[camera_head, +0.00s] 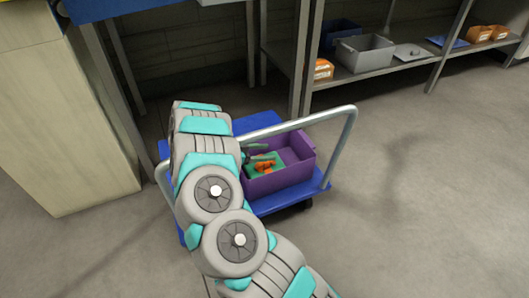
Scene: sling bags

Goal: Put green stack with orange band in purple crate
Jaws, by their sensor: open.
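The purple crate (300,174) sits on the blue platform of a cart, near the middle of the view. The green stack (276,157) with its orange band (264,167) shows within the crate's outline, at its left part. It looks to be inside, but I cannot tell whether it rests on the floor of the crate. My gripper (260,154) is open at the stack's upper left edge, its dark fingers close to the stack. My arm hides the crate's left side, and contact between fingers and stack is too small to tell.
The blue cart (245,123) has a grey handle rail (349,135) rising beside the crate. A shelf behind holds a grey bin (365,52) and orange packs (323,69). A pale cabinet (65,120) stands at left. The floor at right is clear.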

